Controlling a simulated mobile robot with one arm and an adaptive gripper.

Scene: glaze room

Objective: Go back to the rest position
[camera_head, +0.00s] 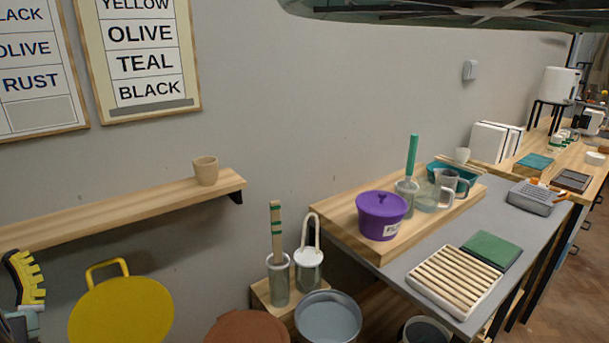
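Part of my gripper (25,282) shows at the lower left edge of the head view. It has a yellow ribbed finger with a black back, raised in front of the wall below the wooden shelf (110,210). Only one finger is clear and the rest is cut off by the frame, so I cannot tell whether it is open or shut. I see nothing held in the visible part. A round yellow lid (120,312) with a loop handle is just to the right of the gripper.
A beige cup (205,171) stands on the shelf. A purple lidded pot (381,215) stands on a wooden riser on the grey table (440,250), near a slatted rack (455,282). A metal bucket (328,318) and a brown round top (247,328) are low in front. Floor shows at right.

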